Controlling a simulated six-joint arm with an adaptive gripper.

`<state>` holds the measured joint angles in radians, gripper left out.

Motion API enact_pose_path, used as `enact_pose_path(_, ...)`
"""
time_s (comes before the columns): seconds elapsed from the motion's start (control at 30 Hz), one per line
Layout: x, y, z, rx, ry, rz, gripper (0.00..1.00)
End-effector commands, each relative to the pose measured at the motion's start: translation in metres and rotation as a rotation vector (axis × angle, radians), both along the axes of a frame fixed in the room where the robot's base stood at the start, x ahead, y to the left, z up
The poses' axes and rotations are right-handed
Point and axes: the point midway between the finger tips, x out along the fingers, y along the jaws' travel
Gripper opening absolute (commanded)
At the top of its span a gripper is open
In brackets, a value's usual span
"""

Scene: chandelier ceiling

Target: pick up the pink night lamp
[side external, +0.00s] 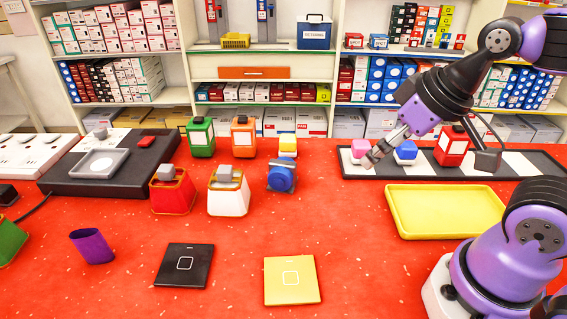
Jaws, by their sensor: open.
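The pink night lamp (360,145), a small pink block on a white base, stands at the left end of a black strip (349,174) with white squares. My gripper (372,158) is open and tilted down to the left, with its fingertips close beside the lamp's right side. One finger partly overlaps the lamp in the picture. I cannot tell whether they touch or whether the lamp is between the fingers.
A blue night lamp (406,150) and a red lantern (452,150) stand just right on the strip. A yellow tray (445,211) lies in front. A yellow-topped lamp (288,145) and blue object (282,177) stand left.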

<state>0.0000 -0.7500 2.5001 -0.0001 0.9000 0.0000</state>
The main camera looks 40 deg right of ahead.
Motion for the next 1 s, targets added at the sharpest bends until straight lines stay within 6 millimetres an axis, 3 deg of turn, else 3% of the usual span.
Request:
enact_pose_path(0.27,0.007,-0.002,0.003,-0.008,0.014,0.019,0.90)
enact_pose_path(0.47,0.053,-0.026,0.014,-0.043,0.092,0.180,0.90)
enact_pose_path(0.57,0.083,-0.055,0.011,-0.051,0.130,0.303,0.90)
enact_pose_path(0.7,0.113,-0.110,-0.007,-0.047,0.150,0.478,0.90)
enact_pose_path(0.9,0.121,-0.184,-0.046,-0.037,0.124,0.683,0.90)
enact_pose_path(1.0,0.117,-0.205,-0.060,-0.036,0.107,0.745,0.90)
